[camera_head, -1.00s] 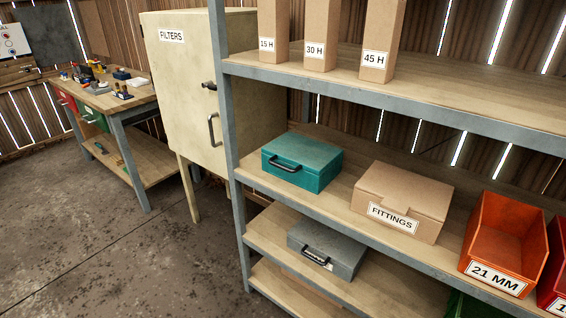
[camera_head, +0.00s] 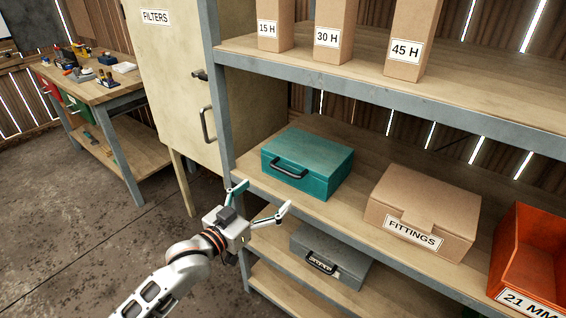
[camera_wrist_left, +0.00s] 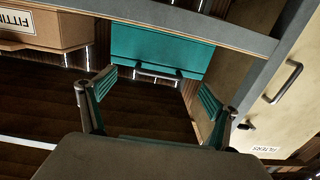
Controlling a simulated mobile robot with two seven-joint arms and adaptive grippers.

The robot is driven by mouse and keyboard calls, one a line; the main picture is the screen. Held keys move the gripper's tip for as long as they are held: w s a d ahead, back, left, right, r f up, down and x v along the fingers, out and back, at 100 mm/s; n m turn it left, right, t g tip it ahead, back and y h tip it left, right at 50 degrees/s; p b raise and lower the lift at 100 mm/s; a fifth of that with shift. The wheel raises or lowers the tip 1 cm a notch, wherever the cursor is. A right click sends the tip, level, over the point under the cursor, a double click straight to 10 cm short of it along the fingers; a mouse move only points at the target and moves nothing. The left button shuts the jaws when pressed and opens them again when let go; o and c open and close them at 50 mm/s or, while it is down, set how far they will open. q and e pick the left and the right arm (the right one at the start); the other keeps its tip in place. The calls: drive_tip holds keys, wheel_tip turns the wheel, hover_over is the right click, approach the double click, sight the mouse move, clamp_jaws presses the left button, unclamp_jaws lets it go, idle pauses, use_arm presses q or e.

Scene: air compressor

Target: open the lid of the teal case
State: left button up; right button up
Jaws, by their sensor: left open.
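The teal case (camera_head: 315,157) sits on the middle shelf of the rack with its lid shut. Its dark handle (camera_head: 288,169) is on the front face. My left gripper (camera_head: 264,198) is open and empty, in front of the shelf edge, below and to the left of the case. In the left wrist view the case (camera_wrist_left: 160,44) shows beyond the open fingers (camera_wrist_left: 152,92), apart from them, with its handle (camera_wrist_left: 158,75) between them. My right gripper is not in view.
A cardboard FITTINGS box (camera_head: 422,205) stands right of the case, then an orange bin (camera_head: 530,250). The rack post (camera_head: 213,80) and FILTERS cabinet (camera_head: 165,70) are at left. A grey case (camera_head: 330,258) is on the shelf below. The upper shelf (camera_head: 400,85) overhangs.

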sight(282, 172)
use_arm(q)
drive_tip(key=shift+h, duration=0.3)
drive_tip(key=w+d, duration=0.1)
drive_tip(key=w, duration=0.1)
drive_tip(key=w+d+r, duration=0.1)
drive_tip(key=w+d, duration=0.1)
drive_tip(key=w+d+r, duration=0.1)
drive_tip(key=w, duration=0.2)
drive_tip(key=shift+d+b, duration=0.25)
drive_tip(key=shift+b, duration=0.1)
drive_tip(key=shift+w+d, duration=0.35)
drive_tip(key=shift+w, duration=0.1)
